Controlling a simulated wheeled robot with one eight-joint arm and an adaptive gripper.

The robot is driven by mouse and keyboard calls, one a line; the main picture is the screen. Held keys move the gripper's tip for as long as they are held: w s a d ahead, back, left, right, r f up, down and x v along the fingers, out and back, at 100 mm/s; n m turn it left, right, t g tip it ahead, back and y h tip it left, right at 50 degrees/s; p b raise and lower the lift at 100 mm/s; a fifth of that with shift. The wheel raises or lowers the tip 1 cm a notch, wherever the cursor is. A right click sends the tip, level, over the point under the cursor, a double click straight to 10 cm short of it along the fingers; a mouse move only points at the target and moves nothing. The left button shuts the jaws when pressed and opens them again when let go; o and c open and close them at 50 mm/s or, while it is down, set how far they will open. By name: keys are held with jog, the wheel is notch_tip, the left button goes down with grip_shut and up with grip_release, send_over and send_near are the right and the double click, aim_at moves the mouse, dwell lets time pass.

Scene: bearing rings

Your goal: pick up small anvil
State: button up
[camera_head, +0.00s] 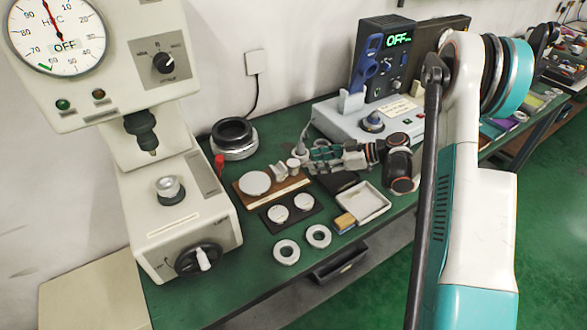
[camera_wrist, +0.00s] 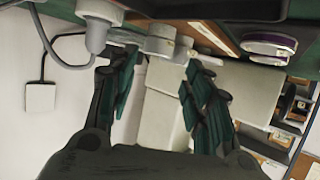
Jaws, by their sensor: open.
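The small anvil looks to be the short pale cylinder (camera_head: 293,166) at the right end of the brown wooden board (camera_head: 243,193). A pale notched block (camera_head: 278,173) stands just left of it, and a wide pale disc (camera_head: 255,183) lies farther left. My gripper (camera_head: 312,153) reaches in low from the right, its fingers close to the cylinder. In the wrist view my gripper (camera_wrist: 150,68) has its two green-padded fingers apart. Pale parts, seemingly the cylinder (camera_wrist: 160,33) and the block, show beyond and between the fingertips. I cannot tell whether the fingers touch anything.
A grey probe with a cable (camera_head: 300,147) stands close behind my fingers. The hardness tester (camera_head: 180,215) stands at left. A dark plate with two discs (camera_head: 292,222), two loose rings (camera_head: 287,251) and a white tray (camera_head: 374,206) lie in front. A blue-grey instrument (camera_head: 350,118) stands behind.

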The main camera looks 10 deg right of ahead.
aim_at(295, 163)
jog(key=shift+b+x, duration=1.2)
jog(key=shift+x, duration=2.15)
jog(key=shift+w+d+r, duration=0.1)
jog(key=shift+w+r, duration=0.05)
jog(key=c, duration=1.1)
